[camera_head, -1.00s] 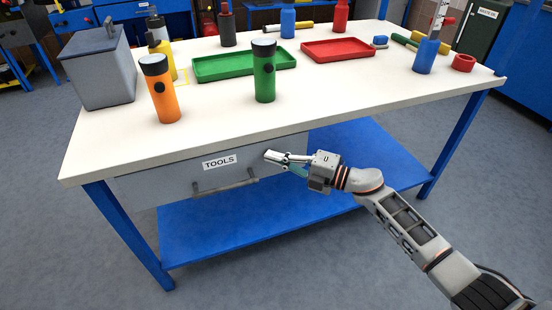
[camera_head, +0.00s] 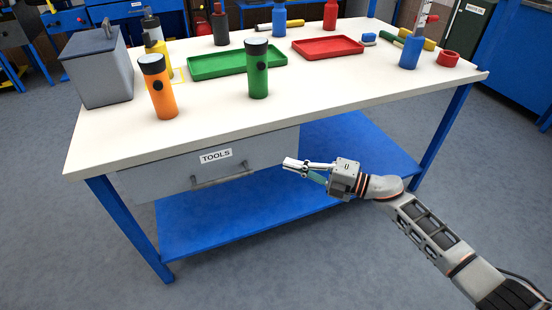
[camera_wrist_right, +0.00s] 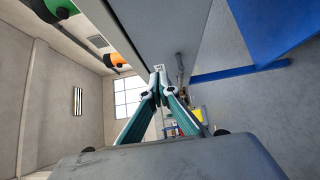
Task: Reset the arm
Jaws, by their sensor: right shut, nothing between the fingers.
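My right gripper (camera_head: 290,163) is shut and empty. It is in front of the workbench, below the tabletop edge and to the right of the drawer handle, apart from it. In the right wrist view its fingertips (camera_wrist_right: 159,75) meet at a point, with nothing between them. My right arm reaches in from the lower right of the head view. The grey drawer (camera_head: 155,178) labelled TOOLS is under the tabletop, with a bar handle (camera_head: 222,180); it looks closed. My left gripper is not in view.
The white workbench (camera_head: 200,120) carries an orange flashlight (camera_head: 160,90), a green flashlight (camera_head: 258,72), a grey box (camera_head: 100,75), a green tray (camera_head: 215,68), a red tray (camera_head: 310,52) and several bottles. A blue shelf (camera_head: 230,218) lies below. Floor in front is free.

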